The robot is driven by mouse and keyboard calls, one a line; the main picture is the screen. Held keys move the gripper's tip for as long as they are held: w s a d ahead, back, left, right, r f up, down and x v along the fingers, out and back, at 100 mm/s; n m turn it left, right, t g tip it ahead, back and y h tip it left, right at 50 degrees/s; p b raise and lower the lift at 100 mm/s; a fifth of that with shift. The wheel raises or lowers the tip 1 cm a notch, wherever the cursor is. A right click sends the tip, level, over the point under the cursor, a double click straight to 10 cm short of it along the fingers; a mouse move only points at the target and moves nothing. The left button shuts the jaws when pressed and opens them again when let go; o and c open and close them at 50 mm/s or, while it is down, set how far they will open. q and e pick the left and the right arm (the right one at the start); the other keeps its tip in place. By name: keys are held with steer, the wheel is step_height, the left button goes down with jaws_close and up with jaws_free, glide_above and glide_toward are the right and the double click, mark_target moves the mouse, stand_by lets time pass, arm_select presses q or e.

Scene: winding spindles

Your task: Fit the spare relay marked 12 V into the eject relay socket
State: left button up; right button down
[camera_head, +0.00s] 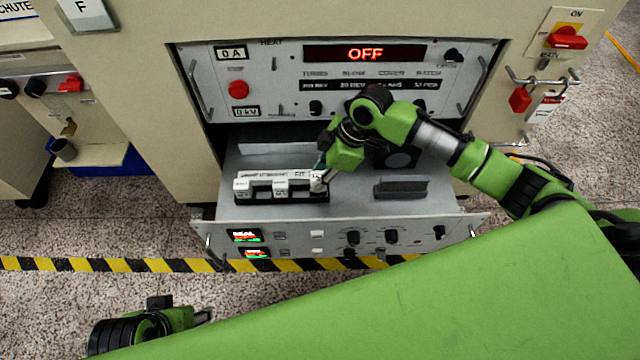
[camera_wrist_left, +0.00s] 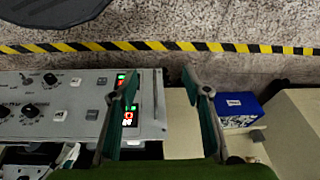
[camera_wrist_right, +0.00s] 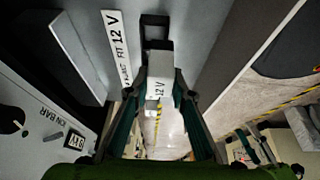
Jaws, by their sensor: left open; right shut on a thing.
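My right gripper (camera_head: 322,172) is over the open drawer, shut on a white relay (camera_head: 318,181). In the right wrist view the relay (camera_wrist_right: 159,62), marked 12 V, sits between the fingertips (camera_wrist_right: 160,92). It is at the right end of the dark socket row (camera_head: 262,197), just by a dark socket (camera_wrist_right: 154,22); I cannot tell whether it is seated. Two other white relays (camera_head: 242,187) (camera_head: 281,187) stand in the row. A label strip reading FIT 12 V (camera_wrist_right: 118,45) runs behind. My left gripper (camera_wrist_left: 163,88) is open and empty, low at the left in the head view (camera_head: 203,315).
The drawer (camera_head: 350,237) is pulled out below a panel reading OFF (camera_head: 365,54). A dark ribbed block (camera_head: 400,188) sits right of the sockets, with bare drawer floor between. A blue box (camera_wrist_left: 238,108) shows in the left wrist view.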

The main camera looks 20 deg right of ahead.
steer(key=shift+w+d+f, duration=0.2)
steer(key=shift+w+f, duration=0.2)
steer(key=shift+f, duration=0.2)
arm_select(q)
steer(key=shift+s+f+b, duration=0.15)
steer(key=shift+s+b, duration=0.05)
steer(key=shift+b, duration=0.6)
arm_select(e)
steer(key=shift+w+d+f, duration=0.1)
steer(key=shift+f, duration=0.75)
steer(key=shift+w+d+f, duration=0.1)
steer(key=shift+f, duration=0.75)
steer(key=shift+f, duration=0.2)
steer(key=c, duration=1.8)
jaws_free()
